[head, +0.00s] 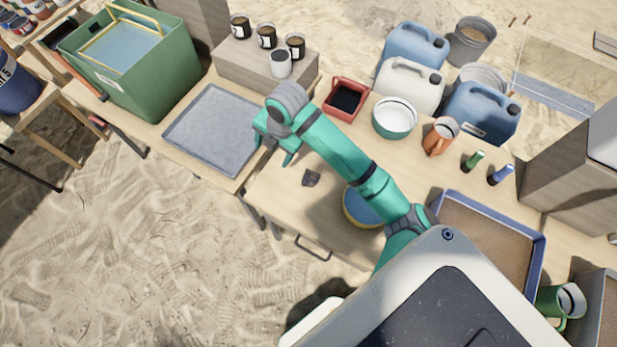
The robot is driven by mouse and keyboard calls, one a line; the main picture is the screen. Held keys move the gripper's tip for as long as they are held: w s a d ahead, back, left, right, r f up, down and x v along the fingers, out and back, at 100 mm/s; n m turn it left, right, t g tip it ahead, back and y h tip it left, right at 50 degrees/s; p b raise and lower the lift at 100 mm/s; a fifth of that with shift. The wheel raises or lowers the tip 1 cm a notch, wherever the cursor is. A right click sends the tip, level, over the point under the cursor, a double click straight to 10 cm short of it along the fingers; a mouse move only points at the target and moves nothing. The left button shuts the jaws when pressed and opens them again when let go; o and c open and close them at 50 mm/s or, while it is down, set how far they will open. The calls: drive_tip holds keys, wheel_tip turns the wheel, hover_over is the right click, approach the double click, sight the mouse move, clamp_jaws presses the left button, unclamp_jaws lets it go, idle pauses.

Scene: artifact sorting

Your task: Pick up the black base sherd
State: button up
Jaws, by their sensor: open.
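The black base sherd (311,178) is a small dark piece lying flat on the wooden table, left of the blue and yellow bowl. My gripper (275,158) is above the table's left part, up and to the left of the sherd. It points downward, is open and seems empty. A clear gap shows between the gripper and the sherd in the picture. My teal arm reaches in from the lower right and covers part of the table and of the bowl.
The bowl (360,207) stands just right of the sherd, partly under my arm. A grey tray (214,128) lies at the left. A red container (334,106) and a white-and-teal bowl (394,118) stand behind. A blue-rimmed tray (440,205) is at right. Bare table surrounds the sherd.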

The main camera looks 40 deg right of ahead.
drive_tip(key=s+d+g+h, duration=0.1)
drive_tip(key=s+d+g, duration=0.2)
drive_tip(key=s+d, duration=0.45)
hover_over(312, 176)
drive_tip(key=shift+n, duration=0.4)
drive_tip(key=f, duration=0.6)
drive_tip(key=shift+w+a+f, duration=0.1)
drive_tip(key=shift+w, duration=0.2)
drive_tip(key=shift+s+f, duration=0.15)
drive_tip(key=shift+f, duration=1.15)
drive_tip(key=shift+s+f, duration=0.15)
drive_tip(key=shift+f, duration=1.15)
drive_tip(key=c, duration=1.1)
